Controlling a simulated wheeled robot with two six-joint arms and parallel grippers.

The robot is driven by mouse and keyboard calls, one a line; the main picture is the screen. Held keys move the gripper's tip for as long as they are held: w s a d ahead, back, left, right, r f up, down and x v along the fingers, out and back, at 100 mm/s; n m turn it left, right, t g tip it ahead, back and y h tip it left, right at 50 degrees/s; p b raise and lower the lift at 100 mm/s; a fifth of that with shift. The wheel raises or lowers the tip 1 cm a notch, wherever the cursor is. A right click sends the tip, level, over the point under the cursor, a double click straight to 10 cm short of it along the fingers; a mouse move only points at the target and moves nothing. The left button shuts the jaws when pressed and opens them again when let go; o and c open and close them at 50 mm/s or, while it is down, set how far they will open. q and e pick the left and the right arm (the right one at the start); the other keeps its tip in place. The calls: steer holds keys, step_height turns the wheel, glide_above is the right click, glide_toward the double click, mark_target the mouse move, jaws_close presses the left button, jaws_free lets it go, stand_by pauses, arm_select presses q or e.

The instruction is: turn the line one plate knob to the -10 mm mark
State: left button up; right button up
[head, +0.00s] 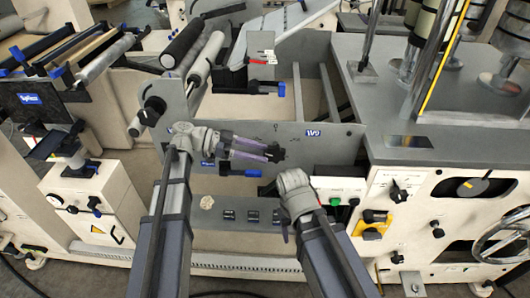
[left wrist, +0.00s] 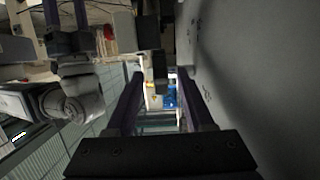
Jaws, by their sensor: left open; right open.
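The grey front plate (head: 330,148) with a blue logo stands upright at the middle of the head view. A small dark knob (head: 278,153) shows on it at my left fingertips; its scale mark is too small to read. My left gripper (head: 270,153) lies along the plate, pointing right, purple fingers apart. In the left wrist view the open fingers (left wrist: 160,80) have a dark block-like part (left wrist: 160,68), seemingly the knob, between or just beyond their tips; contact cannot be told. My right gripper (head: 285,228) is lower, its fingers mostly hidden by its wrist.
A larger black knob (head: 154,105) sits at the plate's left end. Blue-handled levers (head: 262,88) are above and below the plate. A control panel (head: 395,187) with buttons and switches is at right. My right wrist (left wrist: 80,92) shows left in the left wrist view.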

arm_select(q)
steer(key=a, duration=1.2)
steer(key=shift+a, duration=0.4)
arm_select(e)
steer(key=shift+r, duration=0.1)
arm_select(q)
steer(key=shift+r, duration=0.1)
